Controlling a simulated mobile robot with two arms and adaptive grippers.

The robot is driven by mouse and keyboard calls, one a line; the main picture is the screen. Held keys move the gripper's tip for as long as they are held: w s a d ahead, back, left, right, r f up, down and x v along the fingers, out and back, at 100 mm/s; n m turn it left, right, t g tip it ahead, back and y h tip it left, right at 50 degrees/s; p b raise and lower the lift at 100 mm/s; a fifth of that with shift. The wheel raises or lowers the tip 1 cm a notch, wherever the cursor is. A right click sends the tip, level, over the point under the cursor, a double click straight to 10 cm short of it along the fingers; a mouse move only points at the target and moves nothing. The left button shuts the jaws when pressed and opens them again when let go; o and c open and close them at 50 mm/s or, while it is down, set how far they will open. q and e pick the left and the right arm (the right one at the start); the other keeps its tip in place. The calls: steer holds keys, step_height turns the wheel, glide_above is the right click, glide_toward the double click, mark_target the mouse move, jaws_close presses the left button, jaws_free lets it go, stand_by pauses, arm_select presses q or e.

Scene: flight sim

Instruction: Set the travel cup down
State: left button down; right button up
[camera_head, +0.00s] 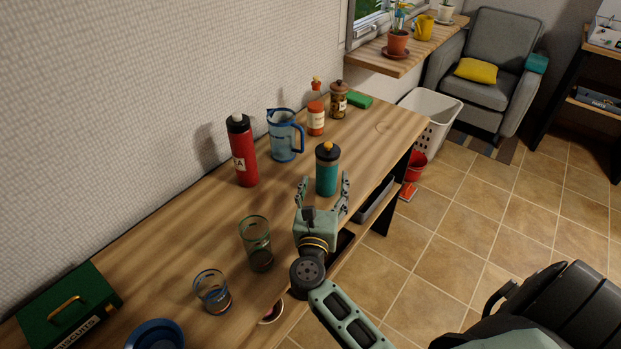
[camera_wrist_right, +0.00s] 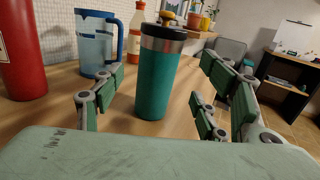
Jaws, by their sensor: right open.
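The travel cup (camera_head: 327,170) is teal with a steel band and a black lid with a yellow-orange knob. It stands upright on the wooden counter (camera_head: 190,232), near its front edge. My right gripper (camera_head: 323,187) is open on the near side of the cup. In the right wrist view, the cup (camera_wrist_right: 158,80) stands between the spread fingers of the right gripper (camera_wrist_right: 150,108), with visible gaps on both sides. The fingers do not appear to touch it. My left gripper is not in view.
A red bottle (camera_head: 242,152), a blue jug (camera_head: 285,137), an orange-labelled bottle (camera_head: 316,120) and a jar (camera_head: 339,101) stand behind the cup. Two glasses (camera_head: 257,244) (camera_head: 212,292) and a green biscuit box (camera_head: 68,306) are nearer. The counter right of the cup is clear.

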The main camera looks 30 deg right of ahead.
mark_target(325, 175)
steer(key=shift+f+m, duration=0.4)
steer(key=shift+f, duration=0.05)
steer(key=shift+w+d+f+g, duration=0.1)
steer(key=shift+d+f+g, duration=0.1)
steer(key=shift+g, duration=0.2)
steer(key=p+x, duration=0.1)
steer(key=x, duration=0.2)
steer(key=p+x, duration=0.1)
steer(key=x, duration=0.3)
steer(key=shift+w+a+r, duration=0.2)
steer(key=shift+w, duration=0.05)
steer(key=shift+w+d+f, duration=0.1)
steer(key=shift+w, duration=0.05)
steer(key=shift+c, duration=0.5)
steer(key=shift+c, duration=0.9)
steer(key=c, duration=1.3)
jaws_close()
